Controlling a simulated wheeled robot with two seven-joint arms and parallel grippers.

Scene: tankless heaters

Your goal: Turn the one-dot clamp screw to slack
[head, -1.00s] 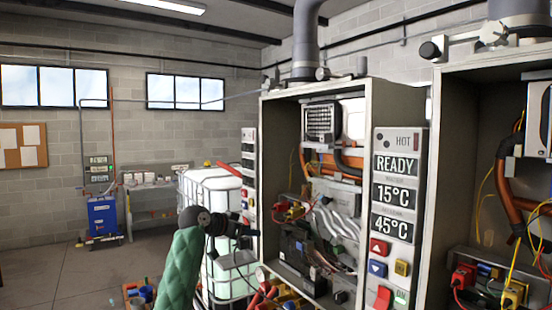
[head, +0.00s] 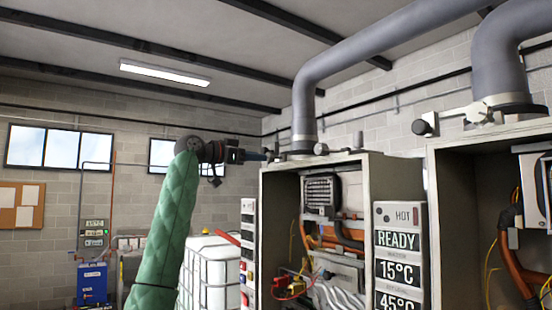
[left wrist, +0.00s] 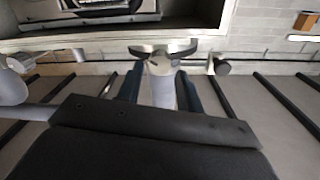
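My left gripper (head: 258,155) is raised on the green-sleeved arm, level with the top of the nearer heater cabinet (head: 385,170) and pointing right at the flue base. Its fingers (left wrist: 160,88) are apart in the left wrist view, with nothing held. Beyond and between them, a dark two-winged piece with a pale centre (left wrist: 162,52) shows by a grey cylinder. A small round knob (head: 321,148) sits by the flue collar in the head view. I cannot make out dots on any screw. My right gripper is not in view.
The grey flue pipe (head: 305,100) rises from the nearer cabinet and bends right. A second cabinet (head: 455,180) stands at the right with a pale fitting (head: 478,112) on top.

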